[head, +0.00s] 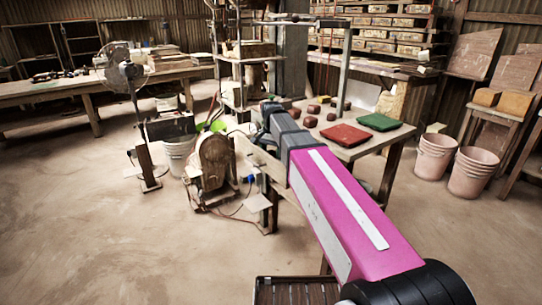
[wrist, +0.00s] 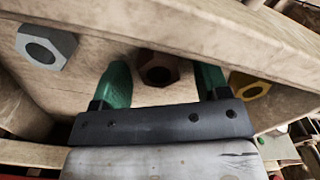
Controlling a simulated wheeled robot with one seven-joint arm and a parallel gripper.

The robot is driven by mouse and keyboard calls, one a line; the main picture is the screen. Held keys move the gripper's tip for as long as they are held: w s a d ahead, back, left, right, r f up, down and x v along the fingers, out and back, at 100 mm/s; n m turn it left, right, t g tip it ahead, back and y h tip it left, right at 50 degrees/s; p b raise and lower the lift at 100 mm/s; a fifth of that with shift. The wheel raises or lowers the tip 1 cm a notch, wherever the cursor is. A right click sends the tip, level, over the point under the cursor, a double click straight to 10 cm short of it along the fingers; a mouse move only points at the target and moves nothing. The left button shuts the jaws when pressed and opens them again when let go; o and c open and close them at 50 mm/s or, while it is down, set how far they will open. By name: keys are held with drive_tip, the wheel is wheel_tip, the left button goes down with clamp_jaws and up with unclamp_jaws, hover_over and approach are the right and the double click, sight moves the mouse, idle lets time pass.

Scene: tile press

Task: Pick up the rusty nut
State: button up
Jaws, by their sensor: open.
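The rusty nut (wrist: 160,56) is dark brown and hexagonal with a round hole. It is on a pale wooden surface (wrist: 95,58) in the upper middle of the wrist view. My gripper (wrist: 163,68) is open, with one green finger left of the nut and one right of it. I cannot tell whether either finger touches it. A grey nut (wrist: 62,42) is to the left and a brass-yellow nut (wrist: 240,80) to the right, both outside the fingers. In the head view my arm hides the gripper and the nuts.
In the head view, a worktable (head: 352,153) bears a red tile (head: 345,136), a green tile (head: 379,122) and several reddish-brown blocks. A motor-like machine (head: 215,160) stands left of my arm. Two pink buckets (head: 434,157) stand at right. The floor at left is open.

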drive_tip(key=c, duration=1.1)
drive_tip(key=shift+r, duration=0.1)
